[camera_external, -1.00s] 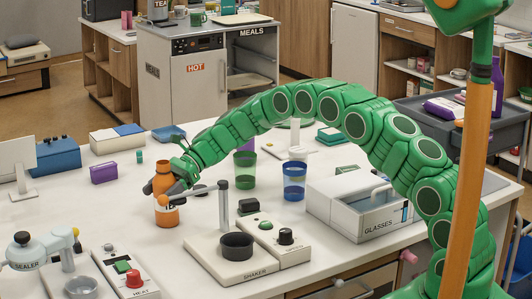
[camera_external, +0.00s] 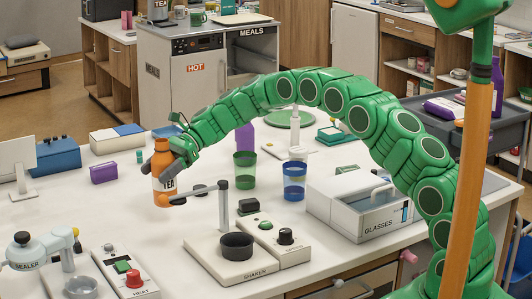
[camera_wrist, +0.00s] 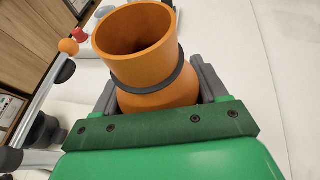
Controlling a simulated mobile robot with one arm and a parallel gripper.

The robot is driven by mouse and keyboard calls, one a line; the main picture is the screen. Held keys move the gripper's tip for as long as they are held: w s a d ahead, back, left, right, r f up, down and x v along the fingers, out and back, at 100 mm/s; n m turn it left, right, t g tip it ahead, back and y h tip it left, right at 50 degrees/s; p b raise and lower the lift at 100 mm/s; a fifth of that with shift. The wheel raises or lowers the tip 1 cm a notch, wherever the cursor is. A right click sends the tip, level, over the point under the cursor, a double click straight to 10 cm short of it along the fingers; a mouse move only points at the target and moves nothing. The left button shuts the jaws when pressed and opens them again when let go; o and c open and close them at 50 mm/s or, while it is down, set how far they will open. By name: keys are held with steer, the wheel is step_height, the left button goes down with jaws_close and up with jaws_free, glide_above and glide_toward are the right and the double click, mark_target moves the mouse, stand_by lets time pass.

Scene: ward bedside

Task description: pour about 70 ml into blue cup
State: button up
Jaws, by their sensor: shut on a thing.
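An orange bottle (camera_external: 161,160) with a white label reading TEA is at the left of the white table. It stands upright, with its wide mouth open in the wrist view (camera_wrist: 138,35). My gripper (camera_external: 170,176) is shut around the bottle's body, and the jaws show on both sides of it in the wrist view (camera_wrist: 160,88). The bottle appears to be held just above the table. The liquid inside cannot be seen. The blue cup (camera_external: 294,182), a clear blue tumbler, stands upright on the table to the right of the gripper. Its contents are not clear.
A green cup (camera_external: 244,171) stands left of the blue cup, with a purple cup (camera_external: 245,137) behind. A shaker (camera_external: 243,268) with an upright post is in front, between bottle and blue cup. A glasses box (camera_external: 365,213) is to the right.

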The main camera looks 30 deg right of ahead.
mark_target(156, 158)
steer(key=shift+r, duration=1.95)
